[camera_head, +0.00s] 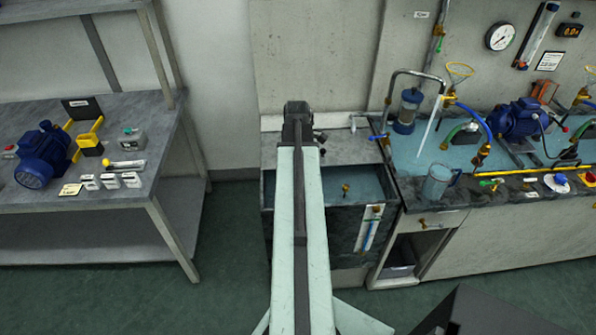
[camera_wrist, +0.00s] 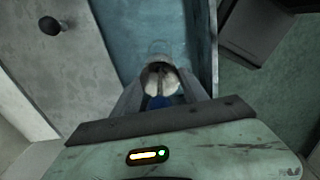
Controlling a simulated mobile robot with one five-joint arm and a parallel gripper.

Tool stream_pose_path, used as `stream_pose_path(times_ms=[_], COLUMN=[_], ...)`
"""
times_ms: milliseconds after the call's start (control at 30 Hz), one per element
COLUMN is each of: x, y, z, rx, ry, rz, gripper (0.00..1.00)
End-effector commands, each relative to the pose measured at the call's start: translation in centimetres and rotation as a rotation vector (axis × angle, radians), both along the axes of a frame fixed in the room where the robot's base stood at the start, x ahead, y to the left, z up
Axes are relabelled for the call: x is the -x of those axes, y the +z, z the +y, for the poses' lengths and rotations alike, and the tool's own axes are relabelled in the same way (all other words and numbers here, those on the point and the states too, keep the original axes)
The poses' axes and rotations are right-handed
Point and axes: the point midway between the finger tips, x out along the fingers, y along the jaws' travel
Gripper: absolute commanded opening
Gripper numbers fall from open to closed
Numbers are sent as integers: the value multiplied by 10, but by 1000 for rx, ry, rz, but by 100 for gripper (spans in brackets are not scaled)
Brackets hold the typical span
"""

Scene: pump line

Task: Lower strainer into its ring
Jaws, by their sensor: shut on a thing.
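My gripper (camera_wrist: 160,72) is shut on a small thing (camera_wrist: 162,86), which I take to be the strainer. Its pale, rounded body with a dark middle shows between the fingers in the wrist view, with a blue part (camera_wrist: 160,102) nearer the palm. It is held over the blue-grey water of the tank (camera_wrist: 152,22). A faint curved outline (camera_wrist: 160,46) lies just beyond the held thing; I cannot tell whether it is the ring. In the head view my arm hides the gripper's fingers and the held thing.
The open water tank (camera_head: 375,182) has a small brass fitting (camera_head: 346,188) in it and a blue gauge on its front. To the right, the wet bench holds a clear jug (camera_head: 437,182) and a blue pump (camera_head: 516,119). A side table (camera_head: 165,135) stands left.

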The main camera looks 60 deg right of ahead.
Motion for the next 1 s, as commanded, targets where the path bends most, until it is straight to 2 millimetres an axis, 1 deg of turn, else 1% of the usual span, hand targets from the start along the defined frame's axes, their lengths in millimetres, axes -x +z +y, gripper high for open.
stream_pose_path(times_ms=[33, 1000], x=[0, 1], y=[-12, -122], z=[0, -1], rx=[0, 0], ry=[0, -2], rz=[0, 0], gripper=[4, 4])
